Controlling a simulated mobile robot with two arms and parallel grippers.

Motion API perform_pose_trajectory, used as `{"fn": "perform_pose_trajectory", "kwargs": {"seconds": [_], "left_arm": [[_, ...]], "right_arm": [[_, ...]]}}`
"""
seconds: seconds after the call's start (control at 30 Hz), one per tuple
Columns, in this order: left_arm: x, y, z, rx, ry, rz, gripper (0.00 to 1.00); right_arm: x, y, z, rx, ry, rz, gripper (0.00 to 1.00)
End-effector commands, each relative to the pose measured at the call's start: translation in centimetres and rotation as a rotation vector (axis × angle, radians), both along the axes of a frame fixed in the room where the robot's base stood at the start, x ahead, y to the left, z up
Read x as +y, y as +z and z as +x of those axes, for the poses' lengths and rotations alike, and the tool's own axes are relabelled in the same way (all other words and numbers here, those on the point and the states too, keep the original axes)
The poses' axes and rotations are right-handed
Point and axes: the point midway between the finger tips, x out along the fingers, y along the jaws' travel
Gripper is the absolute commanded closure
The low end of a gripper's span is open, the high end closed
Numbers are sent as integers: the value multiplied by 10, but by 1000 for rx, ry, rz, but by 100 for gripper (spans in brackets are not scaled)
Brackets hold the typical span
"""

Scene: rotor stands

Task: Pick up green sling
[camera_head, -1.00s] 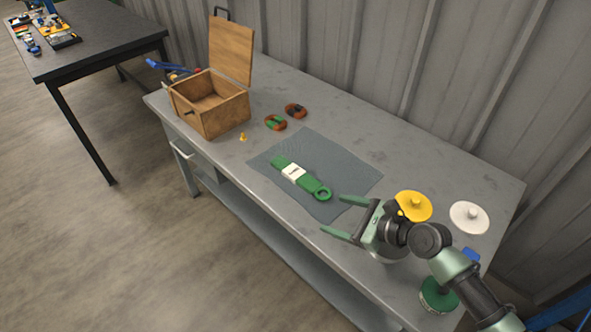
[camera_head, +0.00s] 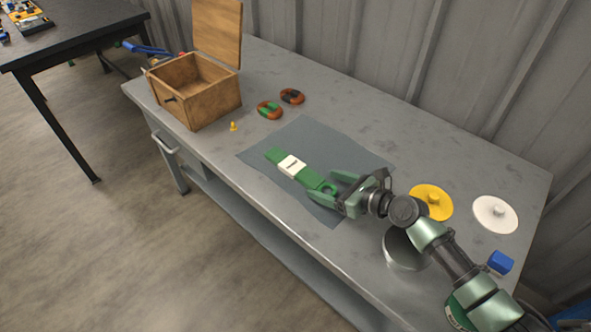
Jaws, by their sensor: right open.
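The green sling (camera_head: 310,178) lies flat on a dark grey mat (camera_head: 311,136) on the grey workbench. It is a folded green strap with a white label and a ring-like end at its lower right. My right gripper (camera_head: 322,187) is open, its two green fingers pointing left at the ring end. The fingertips appear on either side of that end and partly hide it. I cannot tell whether they touch the sling. My left gripper is not in view.
An open wooden box (camera_head: 198,92) stands at the bench's left end. Two reddish-brown rings, one with green (camera_head: 269,110) and one with black (camera_head: 292,96), lie behind the mat. Yellow (camera_head: 431,203) and white (camera_head: 495,214) discs and a blue object (camera_head: 500,262) are at the right.

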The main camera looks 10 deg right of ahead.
Motion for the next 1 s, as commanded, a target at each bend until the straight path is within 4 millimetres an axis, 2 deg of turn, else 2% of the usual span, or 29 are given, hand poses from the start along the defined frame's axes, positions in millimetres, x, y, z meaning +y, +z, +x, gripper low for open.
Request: {"fn": "perform_pose_trajectory", "kwargs": {"seconds": [0.2,0.47,0.73,1.0], "left_arm": [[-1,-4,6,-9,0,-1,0],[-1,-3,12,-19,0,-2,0],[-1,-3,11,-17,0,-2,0],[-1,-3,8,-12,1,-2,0]], "right_arm": [[17,-12,21,-1,0,1,25],[19,-13,22,0,0,-1,25],[19,-13,22,0,0,-1,98],[18,-11,22,-2,-1,0,100]]}}
